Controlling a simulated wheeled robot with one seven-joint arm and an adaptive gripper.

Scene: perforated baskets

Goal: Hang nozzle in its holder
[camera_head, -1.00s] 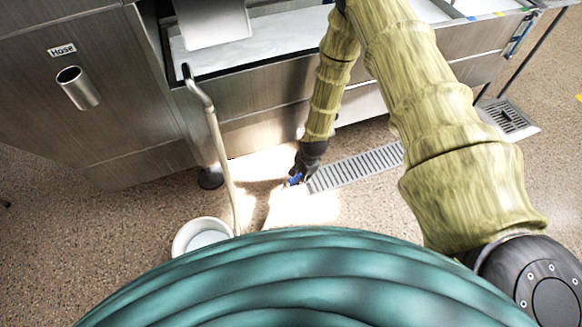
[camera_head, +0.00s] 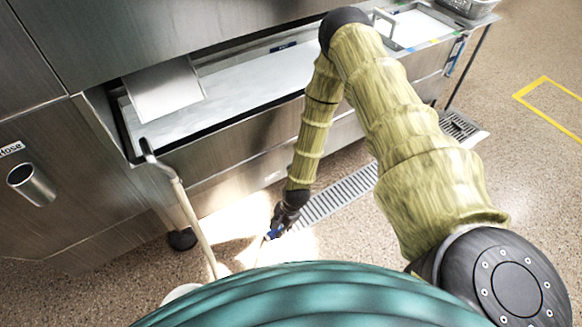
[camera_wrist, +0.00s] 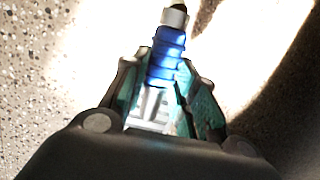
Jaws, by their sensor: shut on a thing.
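The nozzle (camera_wrist: 167,55) has a blue ribbed body and a pale collar with a dark tip, and it sits between the fingers of my gripper (camera_wrist: 163,92) in the wrist view. In the head view its blue part (camera_head: 275,231) shows at the end of my gripper (camera_head: 283,222), low over the floor. My gripper is shut on it. The holder (camera_head: 31,184) is a tilted metal tube on the steel front at the left, under a label (camera_head: 11,149) partly cut off and reading "Hose". It looks empty and is well apart from my gripper.
A pale pole with a hooked metal end (camera_head: 185,205) leans between my gripper and the holder. A white bucket (camera_head: 181,292) is partly hidden below it. A steel counter with an open trough (camera_head: 235,95) runs behind. A drain grate (camera_head: 340,195) lies in the floor.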

